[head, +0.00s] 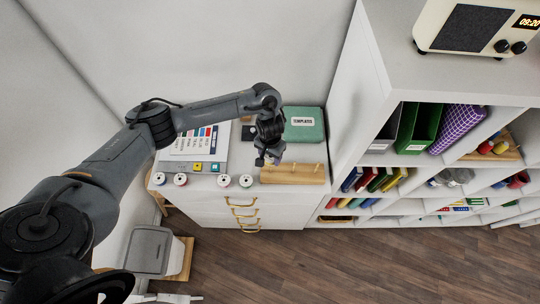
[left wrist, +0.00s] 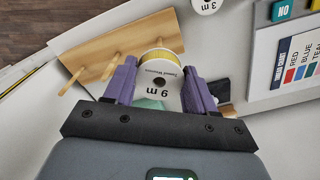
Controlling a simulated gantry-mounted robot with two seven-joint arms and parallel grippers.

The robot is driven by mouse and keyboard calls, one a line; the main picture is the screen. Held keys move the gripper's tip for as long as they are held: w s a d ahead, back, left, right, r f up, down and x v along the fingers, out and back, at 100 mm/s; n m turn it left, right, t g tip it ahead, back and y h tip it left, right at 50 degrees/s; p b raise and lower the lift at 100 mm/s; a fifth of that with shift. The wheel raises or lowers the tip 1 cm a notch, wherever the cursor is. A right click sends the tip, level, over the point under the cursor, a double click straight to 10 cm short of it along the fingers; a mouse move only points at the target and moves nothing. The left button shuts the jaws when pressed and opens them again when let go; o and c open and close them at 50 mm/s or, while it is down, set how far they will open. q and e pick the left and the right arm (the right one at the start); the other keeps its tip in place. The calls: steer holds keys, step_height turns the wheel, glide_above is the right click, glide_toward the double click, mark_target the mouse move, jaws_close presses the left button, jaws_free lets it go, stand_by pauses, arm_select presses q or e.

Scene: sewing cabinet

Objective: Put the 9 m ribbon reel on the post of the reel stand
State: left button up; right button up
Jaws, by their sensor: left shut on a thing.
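The 9 m ribbon reel (left wrist: 158,82) is white with yellow ribbon, its "9 m" label facing the left wrist camera. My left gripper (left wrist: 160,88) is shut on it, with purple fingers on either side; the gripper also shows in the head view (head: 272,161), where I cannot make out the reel. The reel stand (left wrist: 130,35) is a pale wooden board with pegs. It lies just beyond the held reel in the wrist view, and on the cabinet's front right in the head view (head: 290,175). The gripper is over its left end. I cannot tell whether reel and stand touch. My right gripper is not in view.
Several white reels (head: 224,181) stand along the cabinet top's front edge; a 3 m reel (left wrist: 207,5) shows in the wrist view. A chart board (head: 195,150) lies behind them. A green templates box (head: 303,124) is behind the stand. A tall shelf unit (head: 352,95) rises at the right.

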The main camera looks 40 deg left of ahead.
arm_select(q)
steer(key=shift+f+b, duration=1)
steer(key=shift+f, duration=0.75)
steer(key=shift+f, duration=0.1)
steer(key=shift+f, duration=0.1)
steer(key=shift+f, duration=0.8)
steer(key=shift+f, duration=0.6)
stand_by(0.3)
steer(key=o, duration=1.1)
